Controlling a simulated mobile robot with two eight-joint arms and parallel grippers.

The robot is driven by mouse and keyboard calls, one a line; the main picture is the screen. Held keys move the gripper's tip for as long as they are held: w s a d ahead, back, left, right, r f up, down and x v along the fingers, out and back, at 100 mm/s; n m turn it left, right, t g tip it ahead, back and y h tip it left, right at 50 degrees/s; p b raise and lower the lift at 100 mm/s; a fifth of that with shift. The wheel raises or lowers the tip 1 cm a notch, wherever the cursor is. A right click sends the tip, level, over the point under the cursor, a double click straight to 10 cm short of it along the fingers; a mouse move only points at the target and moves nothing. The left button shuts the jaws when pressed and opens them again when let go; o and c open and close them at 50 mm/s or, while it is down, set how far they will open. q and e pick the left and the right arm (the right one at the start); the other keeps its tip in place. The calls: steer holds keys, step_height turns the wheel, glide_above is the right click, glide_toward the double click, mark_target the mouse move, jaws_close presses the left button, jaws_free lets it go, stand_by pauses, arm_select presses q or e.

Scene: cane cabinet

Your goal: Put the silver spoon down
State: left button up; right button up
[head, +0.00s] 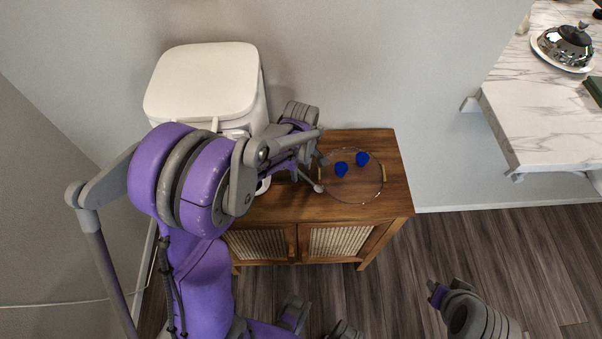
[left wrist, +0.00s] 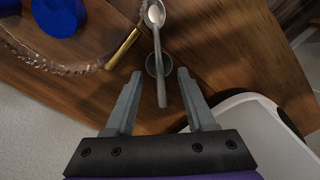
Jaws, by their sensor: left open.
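The silver spoon (left wrist: 157,52) is in the left wrist view, its bowl toward the top and its handle running down between my fingers. It lies across or over a small round dark piece (left wrist: 153,66) on the wooden cabinet top (left wrist: 235,50). My left gripper (left wrist: 162,102) is open, with a finger on either side of the handle end and a gap to each. In the head view my left gripper (head: 311,170) is over the cabinet, left of the tray, and a small silver bit of the spoon (head: 318,188) shows beside it. My right arm shows at the lower right; its fingers cannot be made out.
A clear round tray (head: 366,201) with gold handles holds two blue objects (head: 341,168) on the cabinet's right part. A white lidded bin-like unit (head: 203,82) stands at left. A marble counter (head: 540,120) is at the far right. The cabinet's front right corner is clear.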

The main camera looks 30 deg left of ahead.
arm_select(q)
steer(key=shift+f, duration=0.1)
steer(key=shift+c, duration=0.3)
jaws_close()
